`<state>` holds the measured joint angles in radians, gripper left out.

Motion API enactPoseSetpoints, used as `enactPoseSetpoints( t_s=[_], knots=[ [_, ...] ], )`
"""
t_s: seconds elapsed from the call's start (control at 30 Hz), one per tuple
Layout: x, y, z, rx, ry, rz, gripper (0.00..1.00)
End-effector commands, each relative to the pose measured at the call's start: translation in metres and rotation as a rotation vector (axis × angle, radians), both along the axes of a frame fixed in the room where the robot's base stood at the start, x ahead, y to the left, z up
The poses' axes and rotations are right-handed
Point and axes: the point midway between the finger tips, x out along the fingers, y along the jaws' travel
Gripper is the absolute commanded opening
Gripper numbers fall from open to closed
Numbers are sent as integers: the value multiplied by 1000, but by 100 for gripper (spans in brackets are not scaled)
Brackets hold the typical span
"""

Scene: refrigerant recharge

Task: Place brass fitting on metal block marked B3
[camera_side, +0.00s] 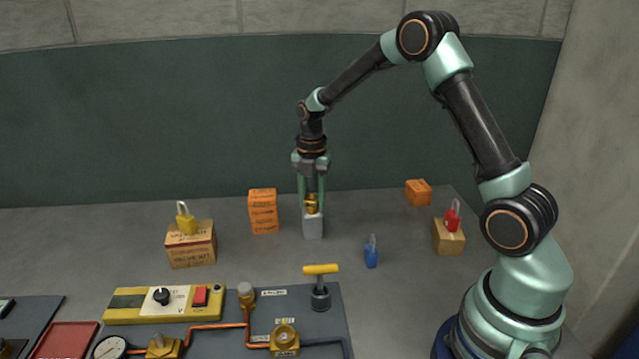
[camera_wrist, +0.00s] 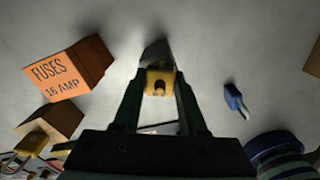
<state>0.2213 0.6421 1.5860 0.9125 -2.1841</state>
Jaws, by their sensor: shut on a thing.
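The brass fitting (camera_side: 312,203) is gold-coloured and sits between the fingers of my gripper (camera_side: 311,198), which points straight down and is shut on it. The grey metal block (camera_side: 313,224) stands upright directly below the fitting; no B3 marking can be read on it. The fitting appears at the block's top, but I cannot tell whether it rests on it or is just above. In the wrist view the fitting (camera_wrist: 160,80) is between the fingertips, with part of the block (camera_wrist: 156,51) behind it.
An orange fuses box (camera_side: 263,211) stands close left of the block. A cardboard box (camera_side: 191,245) with a yellow padlock (camera_side: 185,218) is farther left. A blue padlock (camera_side: 371,252) lies to the right. A panel with pipes and a yellow-handled valve (camera_side: 320,284) fills the front.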

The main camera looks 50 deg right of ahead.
Motion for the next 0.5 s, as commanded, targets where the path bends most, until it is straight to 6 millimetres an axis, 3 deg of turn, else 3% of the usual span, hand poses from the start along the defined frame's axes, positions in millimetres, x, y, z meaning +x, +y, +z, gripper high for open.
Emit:
enactPoseSetpoints(
  t_s=[0.03, 0.07, 0.1, 0.13, 0.5],
  knots=[
    [0, 0, -2, 0, 0, 0, 0],
    [0, 0, -2, 0, 0, 0, 49],
    [0, 0, -2, 0, 0, 0, 65],
    [0, 0, -2, 0, 0, 0, 72],
    [0, 0, 2, 0, 0, 0, 72]
  ],
)
